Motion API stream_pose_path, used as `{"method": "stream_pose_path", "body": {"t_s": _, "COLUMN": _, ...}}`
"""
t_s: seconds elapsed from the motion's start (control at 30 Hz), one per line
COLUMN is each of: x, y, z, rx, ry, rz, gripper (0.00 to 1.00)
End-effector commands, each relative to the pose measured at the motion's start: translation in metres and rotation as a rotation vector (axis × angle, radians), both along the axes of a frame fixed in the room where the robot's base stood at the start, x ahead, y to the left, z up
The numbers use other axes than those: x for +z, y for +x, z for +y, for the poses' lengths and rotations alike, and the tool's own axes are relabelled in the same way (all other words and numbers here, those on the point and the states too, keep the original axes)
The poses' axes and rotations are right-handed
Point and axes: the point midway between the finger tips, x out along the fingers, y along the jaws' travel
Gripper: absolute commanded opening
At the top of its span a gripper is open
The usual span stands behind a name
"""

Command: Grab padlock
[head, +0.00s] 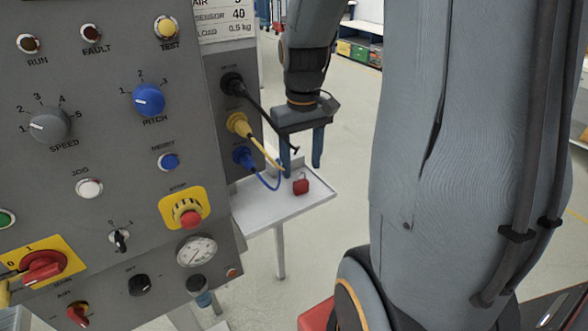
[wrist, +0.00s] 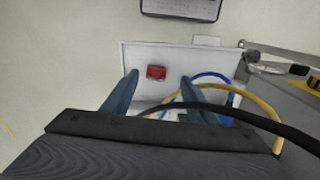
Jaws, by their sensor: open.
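A small red padlock (head: 301,186) with a metal shackle sits on the white shelf (head: 262,212) beside the control panel. In the wrist view the padlock (wrist: 156,72) lies on the white shelf (wrist: 140,52), a little beyond my fingertips and between their lines. My gripper (head: 302,170) points down over the shelf, close to the padlock. It is open and empty, with its two fingers spread apart. In the wrist view my gripper (wrist: 158,78) shows a finger on each side. I cannot tell the exact height of the fingertips above the shelf.
Black, yellow (head: 262,150) and blue (head: 265,183) cables hang from the panel's side close to my gripper. In the wrist view the blue cable (wrist: 212,76) passes near the right finger. The control panel (head: 110,190) stands to the left. Open floor lies beyond the shelf.

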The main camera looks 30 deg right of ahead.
Motion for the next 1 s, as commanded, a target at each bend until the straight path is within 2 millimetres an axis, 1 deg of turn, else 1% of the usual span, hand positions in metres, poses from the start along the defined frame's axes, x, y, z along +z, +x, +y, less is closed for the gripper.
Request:
{"method": "stream_pose_path", "body": {"t_s": 0.07, "x": -0.002, "y": 0.0, "z": -0.005, "rx": -0.005, "ry": 0.0, "rz": 0.002, "gripper": 0.53}}
{"method": "stream_pose_path", "body": {"t_s": 0.2, "x": -0.017, "y": -0.001, "z": -0.009, "rx": -0.013, "ry": 0.001, "rz": 0.003, "gripper": 0.53}}
{"method": "stream_pose_path", "body": {"t_s": 0.37, "x": -0.03, "y": -0.001, "z": -0.012, "rx": -0.019, "ry": 0.0, "rz": 0.002, "gripper": 0.53}}
{"method": "stream_pose_path", "body": {"t_s": 0.7, "x": -0.07, "y": 0.0, "z": -0.011, "rx": -0.016, "ry": 0.001, "rz": 0.002, "gripper": 0.53}}
{"method": "stream_pose_path", "body": {"t_s": 0.83, "x": -0.076, "y": 0.0, "z": -0.011, "rx": -0.015, "ry": 0.0, "rz": 0.001, "gripper": 0.53}}
{"method": "stream_pose_path", "body": {"t_s": 1.0, "x": -0.076, "y": 0.001, "z": -0.011, "rx": -0.014, "ry": 0.0, "rz": 0.0, "gripper": 0.53}}
